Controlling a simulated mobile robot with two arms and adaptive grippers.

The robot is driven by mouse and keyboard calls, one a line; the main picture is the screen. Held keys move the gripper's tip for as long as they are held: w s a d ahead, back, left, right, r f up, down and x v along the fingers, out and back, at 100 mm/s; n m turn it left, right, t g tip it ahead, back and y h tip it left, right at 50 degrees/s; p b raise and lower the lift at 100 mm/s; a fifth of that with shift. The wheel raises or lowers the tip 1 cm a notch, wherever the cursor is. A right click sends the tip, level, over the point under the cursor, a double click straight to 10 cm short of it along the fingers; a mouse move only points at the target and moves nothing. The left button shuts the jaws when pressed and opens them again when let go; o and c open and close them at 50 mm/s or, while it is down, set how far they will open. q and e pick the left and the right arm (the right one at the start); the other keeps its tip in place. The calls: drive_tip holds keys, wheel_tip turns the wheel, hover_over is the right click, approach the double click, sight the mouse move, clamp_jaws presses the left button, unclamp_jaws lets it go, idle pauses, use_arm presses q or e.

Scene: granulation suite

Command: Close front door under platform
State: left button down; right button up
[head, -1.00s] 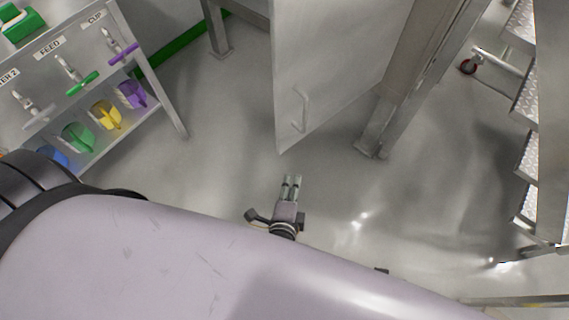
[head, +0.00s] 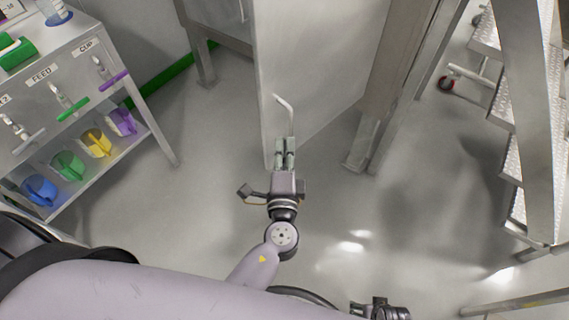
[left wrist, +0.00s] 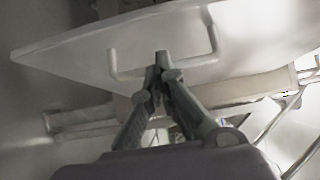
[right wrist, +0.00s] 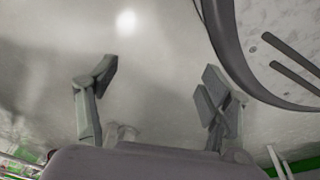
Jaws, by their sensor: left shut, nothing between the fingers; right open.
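The front door (head: 320,75) is a pale grey panel standing open in the upper middle of the head view. Its bent bar handle (head: 284,102) is on the face toward me. My left gripper (head: 286,142) is shut and empty, its fingertips at the lower end of the handle. In the left wrist view the door (left wrist: 80,42) and handle (left wrist: 214,38) lie just beyond the fingertips (left wrist: 160,62); whether they touch I cannot tell. My right gripper (right wrist: 155,85) is open and empty over the floor; in the head view it shows at the bottom edge (head: 380,308).
A steel post (head: 395,85) stands right of the door. A rack (head: 135,95) with coloured scoops is at the left. The floor between is clear.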

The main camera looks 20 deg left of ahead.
sight(274, 124)
use_arm(q)
drive_tip(key=shift+w+a, duration=0.4)
drive_tip(key=shift+a, duration=0.4)
drive_tip(key=shift+w+a, duration=0.35)
drive_tip(key=shift+a, duration=0.45)
use_arm(e)
drive_tip(key=shift+s+d+f, duration=0.1)
drive_tip(key=shift+s+f, duration=0.7)
drive_tip(key=shift+f, duration=0.1)
use_arm(q)
drive_tip(key=shift+a, duration=0.1)
